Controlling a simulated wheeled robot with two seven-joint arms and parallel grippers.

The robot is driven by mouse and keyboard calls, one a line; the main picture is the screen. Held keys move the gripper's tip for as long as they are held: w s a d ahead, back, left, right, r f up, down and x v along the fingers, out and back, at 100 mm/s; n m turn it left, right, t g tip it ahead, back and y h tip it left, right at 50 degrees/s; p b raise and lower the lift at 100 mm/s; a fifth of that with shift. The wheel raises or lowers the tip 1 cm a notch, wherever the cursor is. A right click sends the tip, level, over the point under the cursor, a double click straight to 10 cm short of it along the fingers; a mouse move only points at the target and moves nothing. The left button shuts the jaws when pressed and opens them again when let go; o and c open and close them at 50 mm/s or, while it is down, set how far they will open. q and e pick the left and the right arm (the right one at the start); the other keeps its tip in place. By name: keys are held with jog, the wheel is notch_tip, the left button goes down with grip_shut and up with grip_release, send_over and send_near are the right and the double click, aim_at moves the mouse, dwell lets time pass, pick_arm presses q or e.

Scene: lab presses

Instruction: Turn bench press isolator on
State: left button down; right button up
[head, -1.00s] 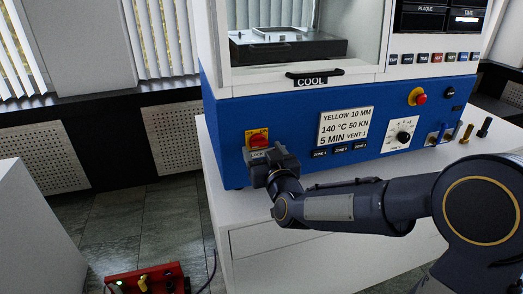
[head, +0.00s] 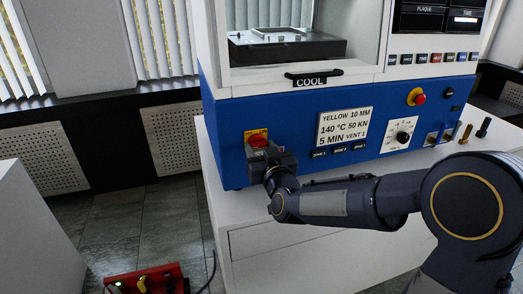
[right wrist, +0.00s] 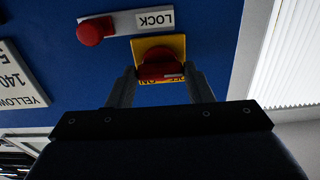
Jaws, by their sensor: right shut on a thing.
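The isolator switch is a red rotary knob (head: 258,141) on a yellow plate, low at the left of the press's blue front. My right gripper (head: 263,154) is at the knob from below, covering its lower part. In the right wrist view its two fingers (right wrist: 162,84) stand on either side of the red knob (right wrist: 160,67), shut on it. The knob's handle lies roughly crosswise in that view. An "ON" marking shows at the plate's edge, partly hidden. My left gripper is not in view.
A LOCK label (right wrist: 155,20) and a red round piece (right wrist: 92,31) sit beside the switch. A red emergency button (head: 420,98) and a dial (head: 403,137) are further right on the panel. A red box (head: 145,280) stands low at the left.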

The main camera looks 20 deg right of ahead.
jog(key=shift+m+b, duration=6.65)
jog(key=shift+m, duration=2.15)
jog(key=o, duration=1)
jog(key=shift+s, duration=0.1)
